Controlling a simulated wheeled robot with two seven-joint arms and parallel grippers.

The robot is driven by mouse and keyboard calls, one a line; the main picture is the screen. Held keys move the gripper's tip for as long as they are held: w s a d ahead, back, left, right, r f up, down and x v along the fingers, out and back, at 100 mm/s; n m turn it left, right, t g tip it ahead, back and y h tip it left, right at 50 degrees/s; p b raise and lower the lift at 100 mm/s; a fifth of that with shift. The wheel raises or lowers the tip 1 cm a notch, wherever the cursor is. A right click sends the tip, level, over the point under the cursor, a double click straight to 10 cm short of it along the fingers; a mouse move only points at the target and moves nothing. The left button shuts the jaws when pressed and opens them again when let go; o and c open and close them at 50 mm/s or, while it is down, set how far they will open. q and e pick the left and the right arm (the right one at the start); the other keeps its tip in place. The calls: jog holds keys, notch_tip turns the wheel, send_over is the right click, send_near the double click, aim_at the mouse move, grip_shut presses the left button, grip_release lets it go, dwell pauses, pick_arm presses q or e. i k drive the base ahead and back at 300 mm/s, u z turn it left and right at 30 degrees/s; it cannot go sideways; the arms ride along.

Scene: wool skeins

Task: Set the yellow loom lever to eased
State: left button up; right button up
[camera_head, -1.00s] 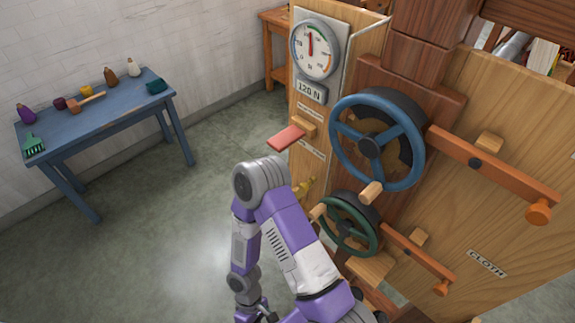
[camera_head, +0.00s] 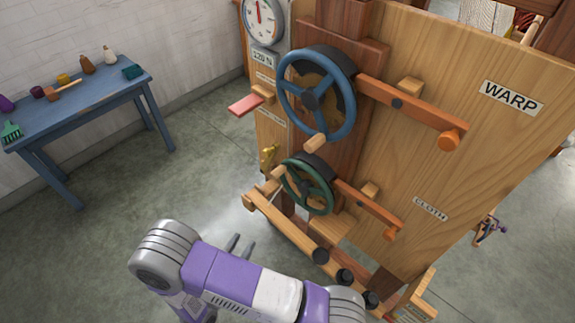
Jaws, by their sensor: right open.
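Much of this gripper is hidden by my arm. My left gripper is not in view.
A blue handwheel (camera_head: 317,95) and orange bars (camera_head: 410,110) stick out from the loom panel (camera_head: 455,150). A blue table (camera_head: 85,105) with small items stands at the left. Open floor lies between.

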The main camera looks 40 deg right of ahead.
aim_at(270, 153)
jog(key=k, duration=1.2)
jog(key=z, duration=0.3)
jog(key=i, duration=2.25)
jog(key=u, duration=2.15)
jog(key=k, duration=0.1)
jog(key=z, duration=2.35)
